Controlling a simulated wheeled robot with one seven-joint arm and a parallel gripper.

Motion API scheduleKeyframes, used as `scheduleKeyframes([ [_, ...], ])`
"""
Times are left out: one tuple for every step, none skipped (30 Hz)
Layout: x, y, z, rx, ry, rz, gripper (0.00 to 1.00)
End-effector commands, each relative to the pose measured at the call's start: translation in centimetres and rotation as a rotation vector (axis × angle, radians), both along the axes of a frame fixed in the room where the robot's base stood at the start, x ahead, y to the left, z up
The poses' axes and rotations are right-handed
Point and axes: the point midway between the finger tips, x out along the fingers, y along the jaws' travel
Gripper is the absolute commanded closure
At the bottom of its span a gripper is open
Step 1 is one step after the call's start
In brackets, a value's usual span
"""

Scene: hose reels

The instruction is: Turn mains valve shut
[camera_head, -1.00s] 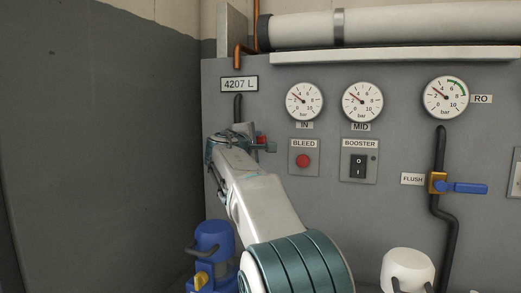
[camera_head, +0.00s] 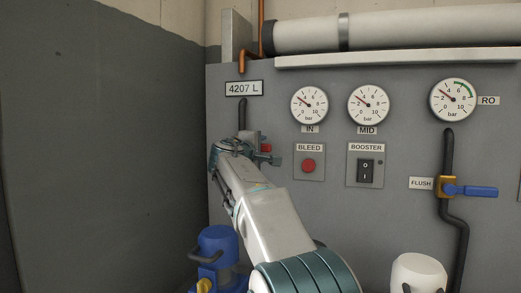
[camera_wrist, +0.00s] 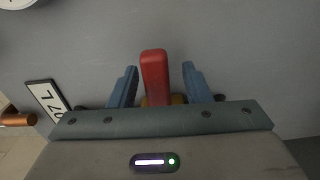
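The mains valve has a red lever handle (camera_wrist: 155,78), seen in the wrist view with a bit of brass body (camera_wrist: 178,99) behind it. My gripper (camera_wrist: 159,86) has its two blue-grey fingers apart, one on each side of the red handle, with a visible gap on both sides. In the head view my gripper (camera_head: 262,154) is at the panel's left side, below the 4207 L display, and a small piece of the red handle (camera_head: 265,148) shows beside it. My arm hides most of the valve there.
The grey panel carries gauges, a BLEED button (camera_head: 308,165), a BOOSTER switch (camera_head: 365,169) and a FLUSH valve with a blue lever (camera_head: 470,190). A blue filter housing (camera_head: 217,243) and a white one (camera_head: 418,270) stand low in front. A dark wall (camera_head: 100,150) is at the left.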

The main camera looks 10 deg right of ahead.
Motion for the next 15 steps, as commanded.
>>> scheduleKeyframes([
  [0.0,-0.1,0.0,-0.001,-0.001,-0.001,0.56],
  [0.0,-0.1,0.0,-0.001,0.000,-0.002,0.56],
  [0.0,-0.2,0.1,-0.001,0.000,-0.002,0.56],
  [0.0,-0.2,0.1,-0.001,0.000,-0.003,0.56],
  [0.0,-0.2,0.1,-0.002,-0.001,-0.003,0.56],
  [-0.1,-0.2,0.1,-0.002,-0.001,-0.003,0.56],
  [-0.1,-0.2,0.1,-0.002,-0.001,-0.003,0.56],
  [-0.2,-0.1,0.1,-0.002,-0.001,-0.003,0.56],
  [-0.4,0.0,0.1,-0.002,-0.001,-0.002,0.56],
  [-0.6,0.2,0.1,-0.002,-0.002,-0.002,0.56],
  [-0.9,0.4,0.1,-0.002,-0.002,-0.001,0.56],
  [-1.3,0.6,0.0,-0.002,-0.001,-0.002,0.56],
  [-1.7,0.9,0.1,-0.001,-0.002,-0.001,0.56],
  [-2.2,1.2,0.0,-0.001,-0.002,0.000,0.56],
  [-2.8,1.6,0.0,-0.002,-0.001,0.001,0.56],
])
